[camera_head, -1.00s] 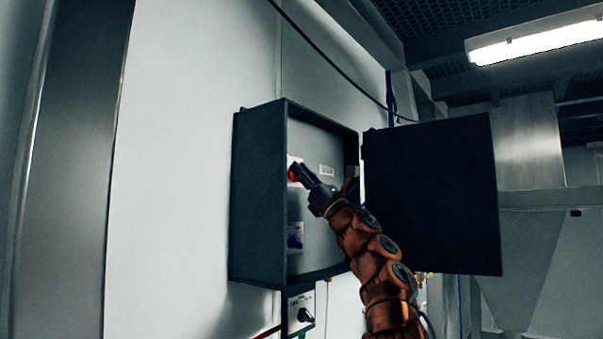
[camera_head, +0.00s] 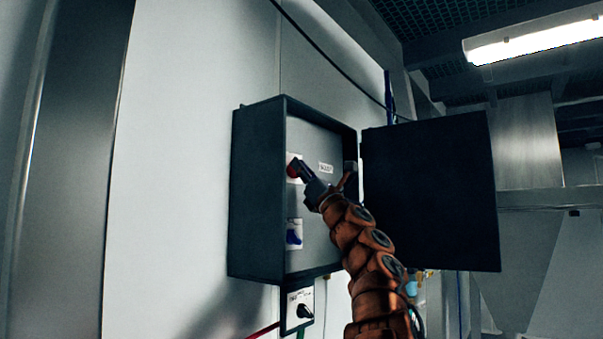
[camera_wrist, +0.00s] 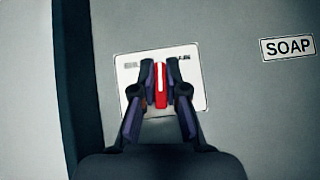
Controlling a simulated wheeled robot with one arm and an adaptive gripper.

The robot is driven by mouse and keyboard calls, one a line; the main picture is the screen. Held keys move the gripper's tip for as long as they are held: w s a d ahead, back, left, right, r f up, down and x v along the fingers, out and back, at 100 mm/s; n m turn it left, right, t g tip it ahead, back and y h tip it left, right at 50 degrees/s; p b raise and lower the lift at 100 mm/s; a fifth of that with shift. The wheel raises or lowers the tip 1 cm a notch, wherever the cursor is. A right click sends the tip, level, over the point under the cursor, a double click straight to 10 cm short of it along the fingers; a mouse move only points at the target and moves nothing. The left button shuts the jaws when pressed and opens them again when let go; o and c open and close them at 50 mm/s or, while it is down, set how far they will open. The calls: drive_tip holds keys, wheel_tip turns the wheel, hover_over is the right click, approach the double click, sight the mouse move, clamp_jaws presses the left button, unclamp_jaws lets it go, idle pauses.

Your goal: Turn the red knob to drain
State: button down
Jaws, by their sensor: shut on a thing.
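The red knob (camera_wrist: 161,84) sits on a white label plate (camera_wrist: 190,62) inside the open cabinet. In the wrist view its bar stands upright between the two fingers. My gripper (camera_wrist: 161,85) is shut on it, one finger on each side. In the head view the red knob (camera_head: 292,169) shows at the upper left of the cabinet's inside, and my gripper (camera_head: 298,170) reaches it from the lower right. The plate's lettering is mostly hidden by the fingers.
The dark cabinet (camera_head: 258,190) hangs on a white wall, its door (camera_head: 430,190) swung open to the right. A SOAP label (camera_wrist: 288,48) is right of the knob. A blue knob (camera_head: 293,237) sits below, and a black switch (camera_head: 304,311) is under the cabinet.

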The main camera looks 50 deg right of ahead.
drive_tip(key=m+g+h+p, duration=0.1)
drive_tip(key=m+g+h, duration=0.1)
drive_tip(key=m+h, duration=0.1)
drive_tip(key=m+g+h+p, duration=0.2)
drive_tip(key=m+h, duration=0.2)
drive_tip(key=m, duration=0.2)
drive_tip(key=m+g+h+p, duration=0.1)
drive_tip(key=m+h+p, duration=0.1)
drive_tip(key=m, duration=0.3)
drive_tip(key=shift+w+r+g+h, duration=0.1)
drive_tip(key=shift+g+h, duration=0.3)
drive_tip(key=shift+h, duration=0.5)
drive_tip(key=shift+m+g+h, duration=0.3)
drive_tip(key=shift+m, duration=0.2)
drive_tip(key=c, duration=1.3)
unclamp_jaws()
drive_tip(key=shift+o, duration=0.5)
drive_tip(key=shift+w+d+f, duration=0.1)
drive_tip(key=shift+w+f, duration=0.05)
drive_tip(key=shift+f, duration=0.1)
